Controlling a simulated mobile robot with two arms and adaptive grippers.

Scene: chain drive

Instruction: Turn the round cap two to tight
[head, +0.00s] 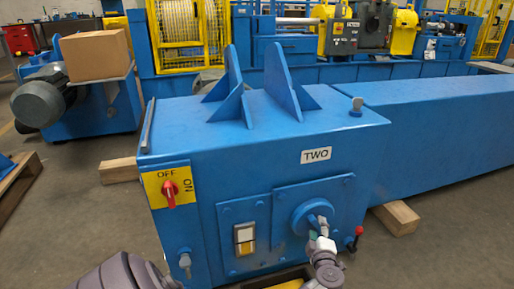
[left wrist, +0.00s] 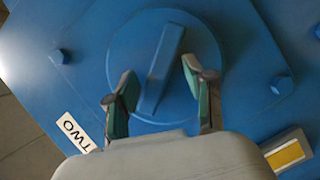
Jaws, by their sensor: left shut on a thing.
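The round cap two (head: 299,219) is a blue disc with a raised straight bar across it. It sits on a bolted square plate on the front of the blue housing, below the "TWO" label (head: 316,155). In the left wrist view the cap (left wrist: 205,55) fills the upper middle and the bar runs between the green-padded fingers (left wrist: 158,92), slightly tilted. The exact contact at the pads is hard to see.
A red OFF/ON switch (head: 169,189) on a yellow plate is at the left of the front face. A small lit button panel (head: 244,239) is left of the cap. A red-knobbed lever (head: 356,236) stands close right of my gripper. Wooden blocks (head: 397,217) support the housing.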

